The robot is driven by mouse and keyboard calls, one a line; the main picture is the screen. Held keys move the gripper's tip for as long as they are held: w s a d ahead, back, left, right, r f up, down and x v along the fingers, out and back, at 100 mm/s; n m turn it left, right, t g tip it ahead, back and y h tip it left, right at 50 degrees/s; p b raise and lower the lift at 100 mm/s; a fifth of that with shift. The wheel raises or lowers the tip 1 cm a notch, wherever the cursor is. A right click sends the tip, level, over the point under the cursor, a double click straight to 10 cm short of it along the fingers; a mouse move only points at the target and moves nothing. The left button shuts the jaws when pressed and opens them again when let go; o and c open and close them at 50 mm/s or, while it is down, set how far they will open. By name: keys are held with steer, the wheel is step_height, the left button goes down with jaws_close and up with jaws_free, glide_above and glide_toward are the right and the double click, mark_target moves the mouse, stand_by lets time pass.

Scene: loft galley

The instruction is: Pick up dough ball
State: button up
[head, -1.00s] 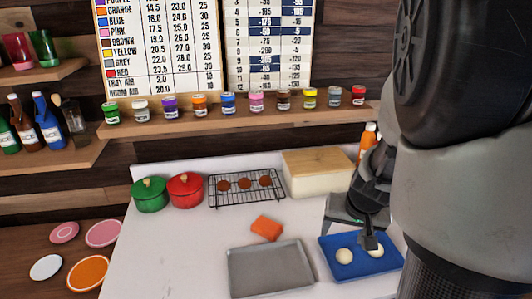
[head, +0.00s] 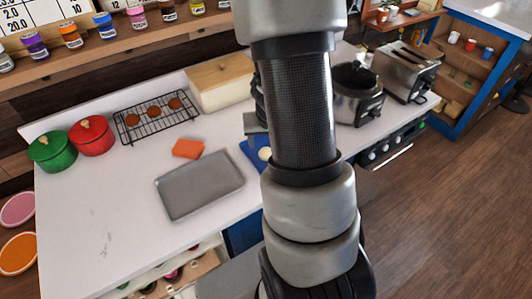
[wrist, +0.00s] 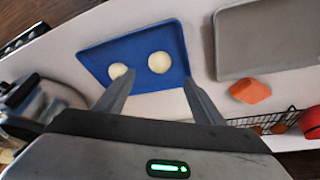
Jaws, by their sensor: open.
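Two pale dough balls lie on a blue tray (wrist: 98,56) in the wrist view. The left dough ball (wrist: 118,71) lies close to the left fingertip in the picture. The right dough ball (wrist: 159,62) shows just beyond the gap between the fingers. My gripper (wrist: 157,80) is open, with nothing held between its fingers. I cannot tell its height above the tray. In the head view my arm hides the gripper and most of the blue tray (head: 248,149). One dough ball (head: 264,154) shows at the arm's left edge.
A grey tray (head: 201,185) and an orange block (head: 188,148) lie left of the blue tray. A wire rack (head: 155,117), wooden-lidded box (head: 222,84) and red pot (head: 91,136) stand behind. A cooker (head: 357,94) and toaster (head: 406,70) stand right. The counter's front left is clear.

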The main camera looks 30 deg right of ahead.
steer(key=b+x, duration=0.1)
steer(key=x, duration=0.3)
steer(key=shift+f+b, duration=0.1)
steer(key=shift+b, duration=0.3)
steer(key=b+x, duration=0.2)
steer(key=x, duration=0.3)
steer(key=shift+s+b, duration=0.15)
steer(key=shift+b, duration=0.25)
steer(key=c, duration=1.2)
